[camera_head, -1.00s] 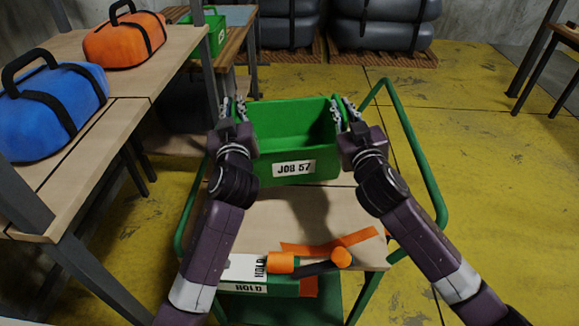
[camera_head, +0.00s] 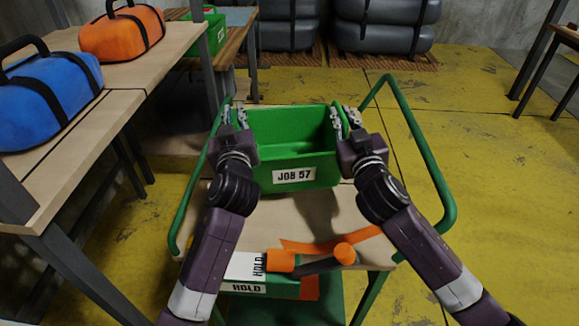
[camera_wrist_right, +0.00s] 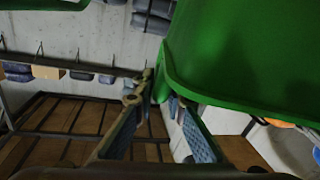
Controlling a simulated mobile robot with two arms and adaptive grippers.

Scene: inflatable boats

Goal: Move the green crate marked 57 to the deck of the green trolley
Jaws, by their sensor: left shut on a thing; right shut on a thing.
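The green crate (camera_head: 294,158) with the label "JOB 57" is open-topped, empty as far as I see, and level. It is over the far part of the green trolley's pale wooden deck (camera_head: 300,213). I cannot tell whether its base touches the deck. My left gripper (camera_head: 236,117) is shut on its left wall and my right gripper (camera_head: 345,116) on its right wall. In the right wrist view the crate (camera_wrist_right: 245,60) fills the upper right, its rim by my right fingers (camera_wrist_right: 163,98).
Green trolley rails (camera_head: 410,125) rise at the sides. A workbench (camera_head: 55,190) at left holds a blue bag (camera_head: 45,105) and an orange bag (camera_head: 122,35). Another green crate (camera_head: 213,32) stands behind.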

